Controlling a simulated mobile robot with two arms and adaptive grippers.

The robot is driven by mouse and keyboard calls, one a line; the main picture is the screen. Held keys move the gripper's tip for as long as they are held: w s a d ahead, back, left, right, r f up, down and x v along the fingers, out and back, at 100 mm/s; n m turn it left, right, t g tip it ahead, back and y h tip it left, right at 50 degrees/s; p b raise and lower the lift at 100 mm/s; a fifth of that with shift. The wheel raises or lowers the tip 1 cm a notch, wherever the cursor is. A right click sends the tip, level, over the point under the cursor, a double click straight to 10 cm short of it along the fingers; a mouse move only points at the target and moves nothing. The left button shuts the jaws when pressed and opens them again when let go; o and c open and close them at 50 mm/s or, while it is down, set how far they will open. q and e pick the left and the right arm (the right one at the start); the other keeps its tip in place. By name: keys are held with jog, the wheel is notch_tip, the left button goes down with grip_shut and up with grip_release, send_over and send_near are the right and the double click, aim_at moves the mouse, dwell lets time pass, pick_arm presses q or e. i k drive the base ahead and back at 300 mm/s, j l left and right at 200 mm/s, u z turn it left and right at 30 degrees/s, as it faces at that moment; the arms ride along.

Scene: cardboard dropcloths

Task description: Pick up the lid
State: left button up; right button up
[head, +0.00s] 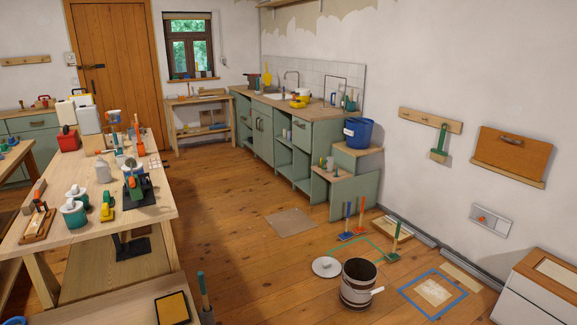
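A round light-grey lid (326,266) with a small dark spot at its middle lies flat on the wooden floor. It is just left of a dark brown bucket (357,290) with a pale band. The bucket stands upright, and something white sticks out at its right side. Neither of my grippers is in the head view, so whether they are open or shut does not show.
A crowded wooden workbench (150,212) fills the left. A green outline (345,246), a blue-taped square (432,294) and upright-handled tools (394,256) are on the floor near the bucket. A white cabinet (540,295) stands at right. The floor left of the lid is clear.

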aim_at(323, 266)
jog(key=i, duration=0.75)
jog(key=i+z, duration=0.1)
jog(key=i, duration=0.6)
jog(key=i+j+z, duration=0.1)
jog(key=i, duration=0.65)
